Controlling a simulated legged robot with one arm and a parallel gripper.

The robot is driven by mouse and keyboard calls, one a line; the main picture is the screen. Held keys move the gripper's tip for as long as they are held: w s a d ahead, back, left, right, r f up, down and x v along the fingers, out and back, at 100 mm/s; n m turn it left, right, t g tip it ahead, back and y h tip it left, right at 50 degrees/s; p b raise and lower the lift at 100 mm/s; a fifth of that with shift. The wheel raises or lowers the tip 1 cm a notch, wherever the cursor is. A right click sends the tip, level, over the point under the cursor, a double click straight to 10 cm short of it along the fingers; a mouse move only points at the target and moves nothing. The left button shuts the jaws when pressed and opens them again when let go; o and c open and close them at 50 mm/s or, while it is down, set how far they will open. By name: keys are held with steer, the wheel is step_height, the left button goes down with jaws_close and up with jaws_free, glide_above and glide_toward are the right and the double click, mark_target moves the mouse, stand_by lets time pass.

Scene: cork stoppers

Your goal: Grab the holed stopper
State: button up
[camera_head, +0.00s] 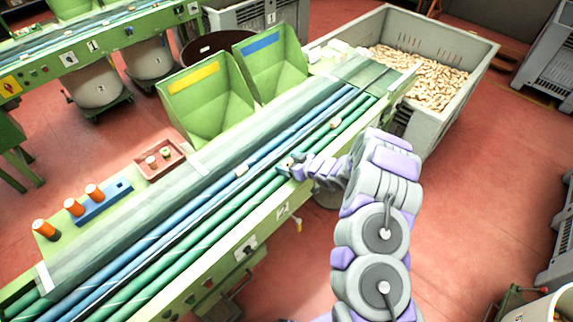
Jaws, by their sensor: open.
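My gripper (291,165) is at the end of my arm, low over the green and blue rollers of the sorting machine (215,235). It is open, and its fingers are very small in the view. A pale cork seems to be at or between the fingertips, but I cannot tell whether it touches them. Another cork (241,169) lies on the rollers to the left of my gripper, and one more cork (334,123) lies farther up to the right. I cannot make out a hole in any of these corks.
A reddish tray (143,171) with small stoppers sits on the machine's left side. Orange-and-white cylinders (73,207) stand near a blue holder (103,204). Two green bins (207,105) stand behind the rollers. A grey crate (440,110) full of corks is at the back right.

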steer(key=shift+c, duration=0.2)
steer(key=c, duration=1.1)
steer(key=shift+o, duration=0.2)
steer(key=shift+r, duration=0.1)
